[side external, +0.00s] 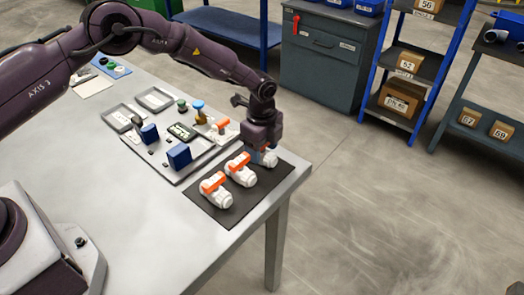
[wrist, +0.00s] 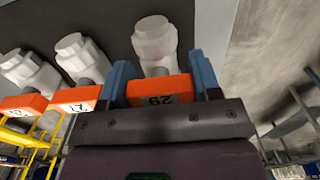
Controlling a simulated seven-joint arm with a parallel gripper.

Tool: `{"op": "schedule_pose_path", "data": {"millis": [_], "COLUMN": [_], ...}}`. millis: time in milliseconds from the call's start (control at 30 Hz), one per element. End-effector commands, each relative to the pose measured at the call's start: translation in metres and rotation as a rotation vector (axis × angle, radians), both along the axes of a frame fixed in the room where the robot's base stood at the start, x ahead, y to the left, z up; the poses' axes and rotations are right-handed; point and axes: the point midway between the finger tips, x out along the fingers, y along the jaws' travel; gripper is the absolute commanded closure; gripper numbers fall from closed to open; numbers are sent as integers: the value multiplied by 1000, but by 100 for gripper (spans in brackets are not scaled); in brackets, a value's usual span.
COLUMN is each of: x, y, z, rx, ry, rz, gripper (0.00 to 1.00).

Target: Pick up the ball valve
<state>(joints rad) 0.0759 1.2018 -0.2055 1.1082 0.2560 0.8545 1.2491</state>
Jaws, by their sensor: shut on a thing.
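Three white ball valves with orange handles lie in a row on a dark mat (side external: 224,220) at the table's near right corner. The near valve (side external: 217,190) and the middle valve (side external: 241,169) are free. The far valve (side external: 268,158) is mostly hidden by my gripper (side external: 262,148) in the side external view. In the wrist view my gripper (wrist: 164,85) has its two blue fingers on either side of this valve (wrist: 156,42), at its orange handle marked 29. It is shut on that valve. The other two valves show to the left, one with its handle (wrist: 75,99) marked 21.
A grey tray (side external: 165,172) with blue blocks, a green-topped part and other small parts lies behind the mat. Table edges run close to the mat on its right. The grey table is clear at the front left. A cabinet and shelves stand farther back on the floor.

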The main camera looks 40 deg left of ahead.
Motion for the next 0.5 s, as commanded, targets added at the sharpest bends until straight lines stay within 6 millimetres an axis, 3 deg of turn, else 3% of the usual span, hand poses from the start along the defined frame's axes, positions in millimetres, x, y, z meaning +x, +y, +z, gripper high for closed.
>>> {"op": "schedule_pose_path", "data": {"millis": [233,400,500], "x": [1,1,-9], "y": [0,0,2], "z": [10,33,45], "rx": [-1,-1,-1], "ry": [-2,-4,-1], "rz": [0,0,0], "gripper": [70,70,70]}}
